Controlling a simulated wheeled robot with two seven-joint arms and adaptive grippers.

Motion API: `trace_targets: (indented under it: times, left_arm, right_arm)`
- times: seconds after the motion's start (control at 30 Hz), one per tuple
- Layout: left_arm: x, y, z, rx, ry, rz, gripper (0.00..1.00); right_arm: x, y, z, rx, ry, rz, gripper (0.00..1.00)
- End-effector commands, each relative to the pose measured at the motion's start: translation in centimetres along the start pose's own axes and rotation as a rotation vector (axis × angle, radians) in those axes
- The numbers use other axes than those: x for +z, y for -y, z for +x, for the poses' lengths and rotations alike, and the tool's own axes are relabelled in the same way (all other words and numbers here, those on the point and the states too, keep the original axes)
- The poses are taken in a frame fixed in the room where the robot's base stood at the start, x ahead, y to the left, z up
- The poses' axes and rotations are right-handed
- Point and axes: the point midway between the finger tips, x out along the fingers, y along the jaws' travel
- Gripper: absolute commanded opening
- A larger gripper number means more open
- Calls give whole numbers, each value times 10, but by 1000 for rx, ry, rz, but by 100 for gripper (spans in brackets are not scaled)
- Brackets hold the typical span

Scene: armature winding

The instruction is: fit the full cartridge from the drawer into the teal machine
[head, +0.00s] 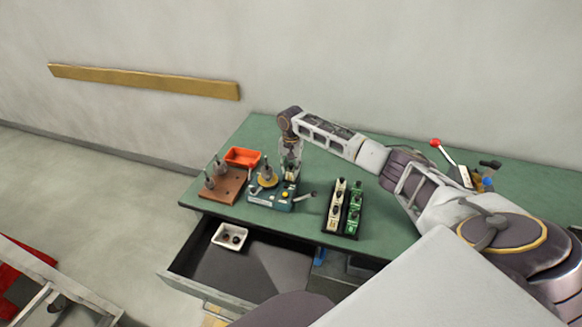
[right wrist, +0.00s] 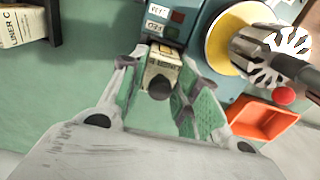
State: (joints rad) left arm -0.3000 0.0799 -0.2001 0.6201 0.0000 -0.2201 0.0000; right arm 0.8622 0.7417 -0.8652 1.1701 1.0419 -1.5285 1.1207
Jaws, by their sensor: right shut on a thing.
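The teal machine (head: 272,198) stands on the green bench, with a yellow disc and a lever at its right. My right gripper (head: 290,172) points down at the machine's back right. In the right wrist view it is shut on a small cream cartridge (right wrist: 161,72) with a dark round knob. The cartridge's far end is close against the machine's blue-grey block (right wrist: 168,22); I cannot tell if it is inserted. The drawer (head: 262,262) is open below the bench and holds a white tray (head: 220,240) with small dark items. My left gripper is not in view.
A rack of cream and green units (head: 345,207) stands right of the machine. A brown board with pegs (head: 226,187) and an orange tray (head: 243,156) stand left and behind. A red-knobbed lever (head: 445,152) is at the back right. Bare bench lies between machine and rack.

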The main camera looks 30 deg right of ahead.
Motion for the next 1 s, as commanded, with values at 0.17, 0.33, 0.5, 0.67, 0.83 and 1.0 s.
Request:
trace_targets:
  times: [0.17,0.33,0.5,0.67,0.83,1.0]
  left_arm:
    - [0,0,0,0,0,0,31]
    - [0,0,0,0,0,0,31]
    - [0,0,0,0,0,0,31]
    - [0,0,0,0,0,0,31]
    - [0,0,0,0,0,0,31]
    - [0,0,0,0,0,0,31]
  right_arm:
    - [0,0,0,-1,0,0,0]
    - [0,0,0,0,0,0,33]
    - [0,0,0,0,0,0,55]
    - [0,0,0,0,0,0,57]
    - [0,0,0,1,0,0,57]
    - [0,0,0,0,0,0,57]
